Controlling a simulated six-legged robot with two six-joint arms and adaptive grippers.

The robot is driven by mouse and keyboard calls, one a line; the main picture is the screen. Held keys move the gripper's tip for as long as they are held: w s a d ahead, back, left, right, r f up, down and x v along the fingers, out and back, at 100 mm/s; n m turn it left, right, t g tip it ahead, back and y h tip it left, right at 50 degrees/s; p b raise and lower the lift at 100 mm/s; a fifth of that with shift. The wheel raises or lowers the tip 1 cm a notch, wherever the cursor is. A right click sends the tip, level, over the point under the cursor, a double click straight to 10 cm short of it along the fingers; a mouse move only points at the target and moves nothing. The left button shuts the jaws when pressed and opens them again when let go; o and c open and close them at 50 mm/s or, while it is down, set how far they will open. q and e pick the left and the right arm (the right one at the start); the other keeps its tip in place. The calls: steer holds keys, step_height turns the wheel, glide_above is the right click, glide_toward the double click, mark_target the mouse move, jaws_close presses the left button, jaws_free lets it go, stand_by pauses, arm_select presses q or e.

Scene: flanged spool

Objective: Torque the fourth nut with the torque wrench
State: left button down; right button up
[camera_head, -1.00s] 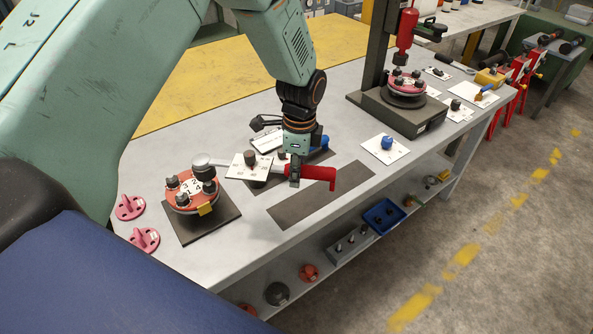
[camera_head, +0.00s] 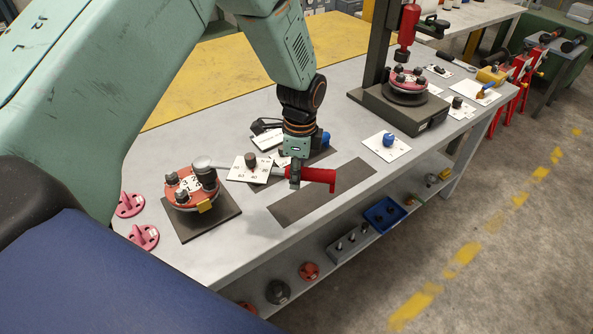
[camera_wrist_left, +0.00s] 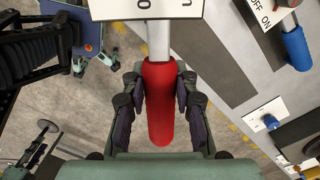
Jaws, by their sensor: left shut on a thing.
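The torque wrench has a red handle (camera_head: 318,176) and a grey shaft running left, partly hidden behind a white card. Its head (camera_head: 202,163) is at the far right of the red flanged spool (camera_head: 185,187), by a dark nut (camera_head: 207,176). I cannot tell whether the head is seated on a nut. The spool carries several dark nuts and a yellow tag. My left gripper (camera_head: 295,183) is shut on the red handle. In the left wrist view its fingers (camera_wrist_left: 160,88) press both sides of the handle (camera_wrist_left: 160,110). My right gripper is not in view.
The spool stands on a dark plate (camera_head: 226,211). A white card with a dark knob (camera_head: 249,168) lies between spool and gripper. Pink brackets (camera_head: 143,237) are at the left. A press stand (camera_head: 408,112) holds another red part.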

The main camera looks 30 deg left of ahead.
arm_select(q)
steer(key=shift+w+f, duration=0.2)
steer(key=shift+f, duration=0.1)
steer(key=shift+s+f, duration=0.1)
steer(key=shift+f, duration=0.05)
steer(key=shift+s+f+b, duration=0.1)
steer(key=shift+b, duration=0.2)
steer(key=shift+f, duration=0.1)
steer(key=shift+f+b, duration=0.35)
steer(key=shift+f, duration=0.45)
